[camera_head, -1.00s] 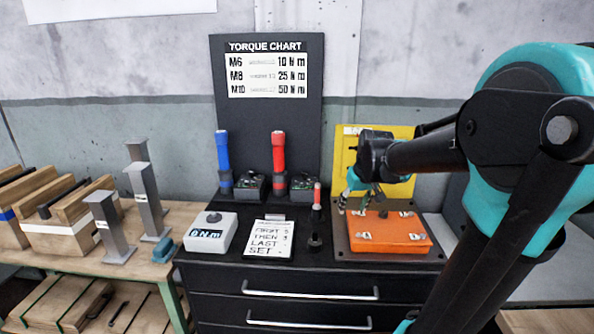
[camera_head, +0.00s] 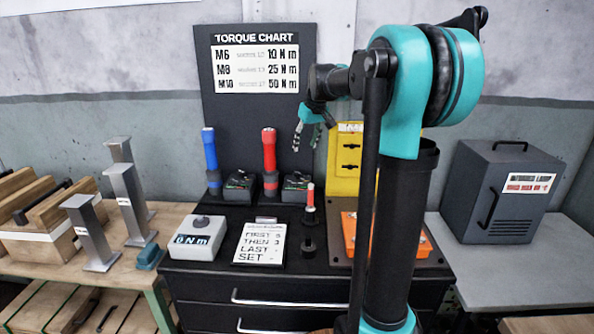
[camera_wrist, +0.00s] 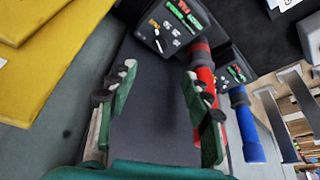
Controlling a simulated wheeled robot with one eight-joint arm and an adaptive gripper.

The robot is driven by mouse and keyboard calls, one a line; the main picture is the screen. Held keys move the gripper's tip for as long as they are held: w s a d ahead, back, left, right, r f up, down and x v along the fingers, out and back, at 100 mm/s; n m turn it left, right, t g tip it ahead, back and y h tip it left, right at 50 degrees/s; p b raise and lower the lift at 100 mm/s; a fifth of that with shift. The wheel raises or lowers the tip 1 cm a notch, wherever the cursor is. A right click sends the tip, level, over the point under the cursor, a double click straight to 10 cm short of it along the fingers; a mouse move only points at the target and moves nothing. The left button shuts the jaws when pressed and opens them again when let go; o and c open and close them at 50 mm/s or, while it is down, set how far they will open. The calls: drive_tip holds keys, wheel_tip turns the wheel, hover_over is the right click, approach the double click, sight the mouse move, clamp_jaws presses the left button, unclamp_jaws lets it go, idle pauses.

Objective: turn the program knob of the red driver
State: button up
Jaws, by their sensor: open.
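The red driver (camera_head: 269,160) stands upright on the black bench top, in front of the torque chart board, with a dark box (camera_head: 297,186) close to its right. In the wrist view, the red driver (camera_wrist: 203,72) shows behind the right finger, partly hidden, and the dark box (camera_wrist: 170,25) bears green and white marks. I cannot tell which part is the program knob. My gripper (camera_head: 311,131) hangs above and right of the red driver in the head view. Its fingers (camera_wrist: 160,80) are spread with nothing between them.
A blue driver (camera_head: 210,160) and another dark box (camera_head: 239,186) stand left of the red driver. A red-topped tool (camera_head: 310,205) stands in front. A yellow panel (camera_head: 345,160) and orange case (camera_head: 349,235) are at right, partly behind my arm. A grey readout box (camera_head: 199,236) sits left.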

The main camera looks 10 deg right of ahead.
sight(297, 173)
drive_tip(key=x, duration=1.3)
drive_tip(key=shift+w+f, duration=0.15)
drive_tip(key=shift+f, duration=0.25)
clamp_jaws()
drive_tip(key=shift+a+m, duration=0.1)
drive_tip(key=shift+m, duration=0.3)
drive_tip(key=m+h, duration=0.1)
drive_tip(key=m, duration=0.1)
drive_tip(key=m+h, duration=0.1)
drive_tip(key=m, duration=0.1)
drive_tip(key=shift+a, duration=0.25)
drive_tip(key=m+h, duration=0.1)
drive_tip(key=m, duration=0.2)
drive_tip(key=m+h, duration=0.1)
drive_tip(key=m, duration=0.2)
drive_tip(key=shift+w+a, duration=0.1)
drive_tip(key=shift+a, duration=0.05)
drive_tip(key=shift+g, duration=0.3)
